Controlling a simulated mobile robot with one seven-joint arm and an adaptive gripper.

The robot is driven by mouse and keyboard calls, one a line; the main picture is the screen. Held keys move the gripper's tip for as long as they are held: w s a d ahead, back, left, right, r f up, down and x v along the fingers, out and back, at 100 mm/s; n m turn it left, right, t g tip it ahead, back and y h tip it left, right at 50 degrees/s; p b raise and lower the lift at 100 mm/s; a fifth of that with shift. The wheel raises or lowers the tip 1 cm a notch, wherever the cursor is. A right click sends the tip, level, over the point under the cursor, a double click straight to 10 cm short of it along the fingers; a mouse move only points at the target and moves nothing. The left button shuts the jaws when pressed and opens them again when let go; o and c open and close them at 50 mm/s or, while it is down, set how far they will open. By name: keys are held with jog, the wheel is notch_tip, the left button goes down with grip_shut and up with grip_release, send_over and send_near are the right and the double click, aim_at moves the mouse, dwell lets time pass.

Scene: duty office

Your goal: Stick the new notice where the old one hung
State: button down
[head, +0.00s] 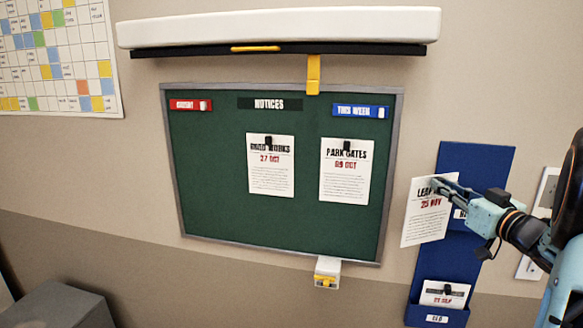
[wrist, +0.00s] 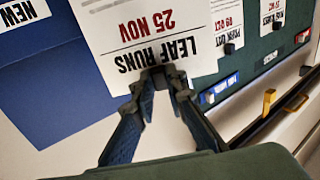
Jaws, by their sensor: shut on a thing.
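My gripper (head: 447,186) is shut on the top edge of a white notice (head: 424,222) reading "LEAF RUNS 25 NOV". The notice hangs right of the board, in front of the blue wall holder's left edge. In the wrist view the fingertips (wrist: 160,80) pinch the notice (wrist: 200,45) by its title edge. The green board (head: 215,190) bears two notices under dark clips: "ROAD WORKS 27 OCT" (head: 270,175) and "PARK GATES 09 OCT" (head: 345,180). The board's left side is bare below a red label (head: 185,104); a blue "THIS WEEK" label (head: 355,111) is at upper right.
The blue holder (head: 480,165) has a lower pocket holding a notice dated "11 SEP" (head: 443,293). A white bar-shaped fixture (head: 280,27) with a yellow tab (head: 313,75) juts above the board. A small white-and-yellow box (head: 327,271) sits at the board's bottom edge.

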jog(key=s+a+f+n+g+y, duration=0.1)
jog(key=a+f+n+g+y, duration=0.15)
jog(key=a+f, duration=0.45)
jog(key=s+a+f+n+g+y, duration=0.1)
jog(key=s+a+f+n+y, duration=0.2)
jog(key=f, duration=0.7)
jog(key=s+a+f+n+g+y, duration=0.1)
jog(key=s+a+f+y, duration=0.1)
jog(key=s+a+f, duration=0.2)
jog(key=s+a+f+n+g+y, duration=0.1)
jog(key=s+a+f, duration=0.3)
jog(key=a, duration=0.5)
notch_tip(320, 180, down, 3)
jog(key=shift+s+a+r+g+y, duration=0.1)
jog(key=shift+s+a+g+y, duration=0.15)
jog(key=shift+g+y, duration=0.55)
jog(key=shift+a, duration=0.1)
